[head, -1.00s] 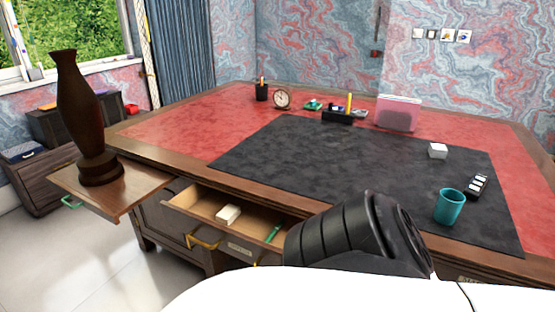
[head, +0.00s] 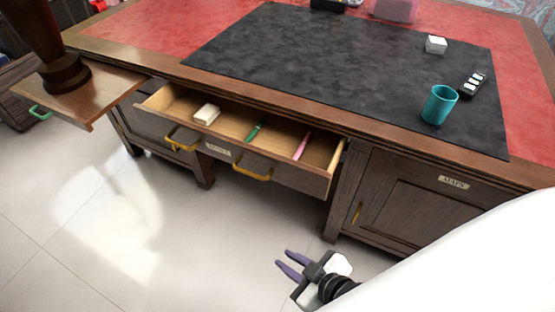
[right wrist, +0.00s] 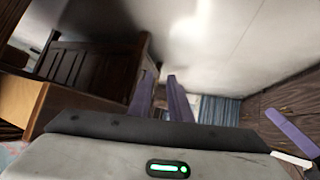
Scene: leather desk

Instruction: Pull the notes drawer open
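The wide wooden drawer (head: 228,128) under the desk top stands open in the head view. Its front has a small label (head: 218,151), too small to read surely, and two yellow handles, a left one (head: 183,139) and a right one (head: 252,173). Inside lie a white block (head: 207,114), a green pen (head: 255,130) and a pink pen (head: 301,146). My right gripper (head: 281,258) is below and in front of the drawer, apart from the handles. Its two purple fingers are spread and empty; they also show in the right wrist view (right wrist: 160,98). My left gripper is not recognizable.
A dark vase (head: 65,72) stands on a pulled-out board (head: 103,88) at left. A labelled cabinet door (head: 420,200) is at right. A teal cup (head: 439,105) stands on the dark desk mat (head: 330,70). The floor (head: 120,220) in front is clear.

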